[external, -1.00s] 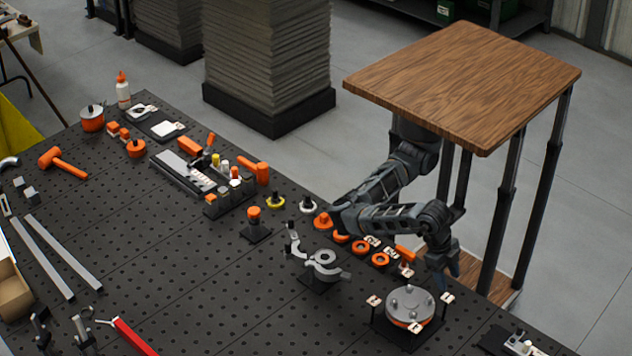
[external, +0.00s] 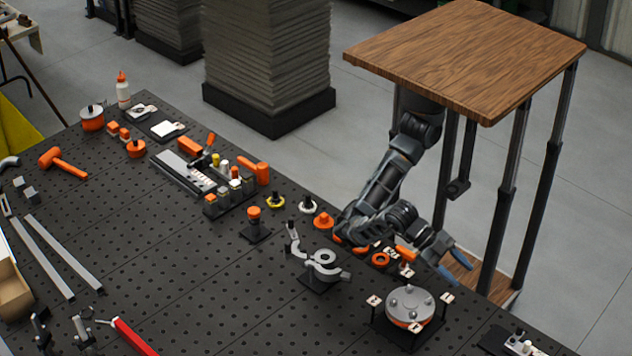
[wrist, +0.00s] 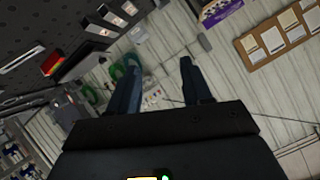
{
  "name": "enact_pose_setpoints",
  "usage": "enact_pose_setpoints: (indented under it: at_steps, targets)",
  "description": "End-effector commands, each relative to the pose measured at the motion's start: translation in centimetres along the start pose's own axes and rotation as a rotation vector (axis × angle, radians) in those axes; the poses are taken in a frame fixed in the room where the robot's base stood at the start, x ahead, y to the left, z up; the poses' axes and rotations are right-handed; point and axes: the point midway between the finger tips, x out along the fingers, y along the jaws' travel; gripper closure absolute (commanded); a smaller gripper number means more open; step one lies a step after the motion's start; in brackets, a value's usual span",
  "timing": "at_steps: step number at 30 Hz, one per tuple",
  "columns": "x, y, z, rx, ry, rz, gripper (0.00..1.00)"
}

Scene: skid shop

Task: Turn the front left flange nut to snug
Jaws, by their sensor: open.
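The round grey flange (external: 408,298) with several bolt heads or nuts on top sits over an orange part on a dark square base near the bench's right edge. Small white tags stand around it; their marks are too small to read, so I cannot tell which nut is the front left one. My gripper (external: 455,271) is open and empty, above and to the right of the flange, apart from it, with its fingers pointing outward past the bench edge. In the wrist view its two blue fingers (wrist: 160,82) are spread with nothing between them; the flange is not seen there.
Orange rings (external: 381,260) and small tagged parts lie beside my arm. A grey clamp-like fixture (external: 322,262) stands left of the flange. The perforated bench (external: 250,310) is clear at front centre. A wooden-topped stand (external: 465,60) rises behind my arm.

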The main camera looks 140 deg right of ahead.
Motion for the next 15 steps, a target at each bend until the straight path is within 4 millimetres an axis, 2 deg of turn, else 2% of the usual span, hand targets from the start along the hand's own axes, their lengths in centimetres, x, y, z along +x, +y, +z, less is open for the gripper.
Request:
enact_pose_setpoints:
  at_steps: [6,15]
  targets:
    - [-1.4,1.2,-1.6,0.038,0.176,0.027,0.51]
    - [-4.2,3.2,-2.9,0.081,0.412,0.092,0.51]
